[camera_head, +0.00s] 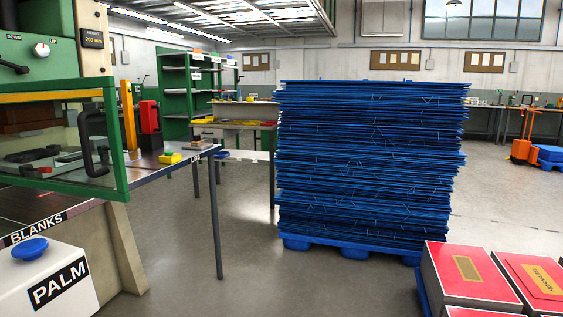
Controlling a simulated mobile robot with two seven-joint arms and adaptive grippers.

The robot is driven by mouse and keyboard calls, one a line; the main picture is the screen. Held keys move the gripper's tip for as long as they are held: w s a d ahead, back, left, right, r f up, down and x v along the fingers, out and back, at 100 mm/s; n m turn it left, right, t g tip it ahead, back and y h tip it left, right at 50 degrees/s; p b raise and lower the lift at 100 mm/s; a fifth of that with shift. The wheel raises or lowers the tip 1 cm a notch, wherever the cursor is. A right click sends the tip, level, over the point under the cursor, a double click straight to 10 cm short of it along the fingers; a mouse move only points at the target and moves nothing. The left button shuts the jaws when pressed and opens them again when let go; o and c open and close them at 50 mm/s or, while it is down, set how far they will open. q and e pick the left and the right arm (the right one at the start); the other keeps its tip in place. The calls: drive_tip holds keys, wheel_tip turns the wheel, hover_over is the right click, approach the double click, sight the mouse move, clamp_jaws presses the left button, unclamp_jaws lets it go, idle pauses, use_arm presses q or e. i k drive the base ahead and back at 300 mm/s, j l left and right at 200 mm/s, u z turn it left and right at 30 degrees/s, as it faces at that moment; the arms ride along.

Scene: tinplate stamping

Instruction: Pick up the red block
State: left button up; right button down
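A red upright block-like thing (150,117) with a dark lower part stands on the side table (188,158) at the left, just right of the green press. I cannot tell for sure whether it is the red block. Large red boxes (468,273) with labels lie at the bottom right. Neither of my grippers is in view.
The green press (58,186) with a black handle fills the left, above a white PALM button box (42,285). A small yellow block (170,158) lies on the side table. A tall blue stack (370,165) stands mid-floor. Grey floor (240,285) is clear before it.

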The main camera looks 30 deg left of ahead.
sight(147, 108)
drive_tip(key=k+j, duration=0.1)
drive_tip(key=k, duration=0.4)
drive_tip(key=k+u, duration=0.1)
drive_tip(key=u, duration=1.85)
